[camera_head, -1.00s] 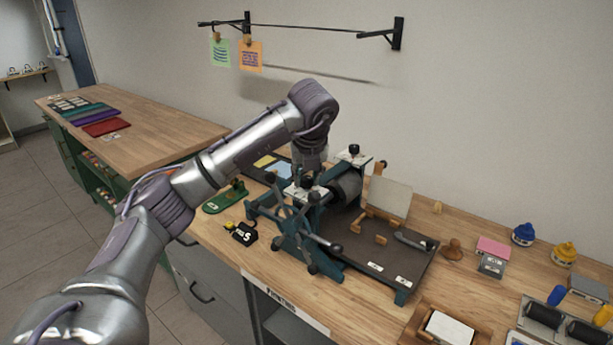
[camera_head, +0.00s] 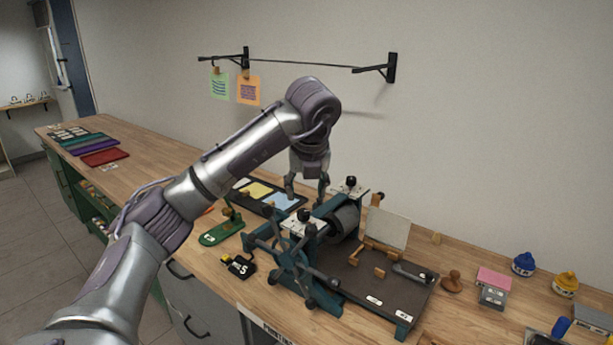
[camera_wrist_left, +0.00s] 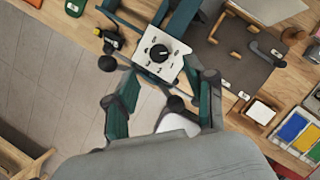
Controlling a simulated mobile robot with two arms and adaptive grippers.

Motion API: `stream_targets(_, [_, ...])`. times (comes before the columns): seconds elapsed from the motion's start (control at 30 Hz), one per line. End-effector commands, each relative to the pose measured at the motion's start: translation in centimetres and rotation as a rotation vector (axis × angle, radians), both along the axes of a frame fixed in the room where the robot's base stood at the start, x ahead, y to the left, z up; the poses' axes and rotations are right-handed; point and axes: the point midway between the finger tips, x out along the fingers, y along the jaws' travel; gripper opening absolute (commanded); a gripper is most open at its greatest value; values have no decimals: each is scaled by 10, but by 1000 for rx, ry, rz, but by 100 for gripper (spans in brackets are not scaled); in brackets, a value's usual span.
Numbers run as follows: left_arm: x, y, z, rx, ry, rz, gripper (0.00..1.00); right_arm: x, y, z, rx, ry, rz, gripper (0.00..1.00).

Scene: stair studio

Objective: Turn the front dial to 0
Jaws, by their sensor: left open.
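The front dial (camera_head: 304,215) is a black knob on a white plate at the near side of the teal press (camera_head: 322,268). A second black knob (camera_head: 351,182) stands on the press's far side. My left gripper (camera_head: 306,190) is open and empty, pointing down above and behind the front dial, apart from it. In the left wrist view its two fingers (camera_wrist_left: 168,85) are spread below the dial in the picture. My right gripper is not in view.
The press's spoked wheel (camera_head: 290,265) juts toward the bench front. A green stand (camera_head: 222,232) and a small black counter (camera_head: 240,266) sit left of it. Stamps and blue and yellow pots (camera_head: 565,283) stand at right.

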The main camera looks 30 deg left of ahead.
Motion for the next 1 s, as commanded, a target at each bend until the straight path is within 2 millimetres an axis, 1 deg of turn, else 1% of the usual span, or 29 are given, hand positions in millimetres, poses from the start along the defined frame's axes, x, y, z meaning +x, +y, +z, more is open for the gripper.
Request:
stream_targets(0.03, [-3,-1,12,3,-6,4,55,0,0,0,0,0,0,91])
stream_targets(0.1, [-6,-3,22,3,-5,4,55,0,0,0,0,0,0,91])
stream_targets(0.23, [-10,-8,35,2,-3,3,55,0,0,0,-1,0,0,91])
stream_targets(0.33, [-13,-9,41,1,-2,3,55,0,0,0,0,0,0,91])
stream_targets(0.9, [-14,-10,43,0,0,4,55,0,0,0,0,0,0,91])
stream_targets(1.0, [-12,-15,39,-9,2,-15,55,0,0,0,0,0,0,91])
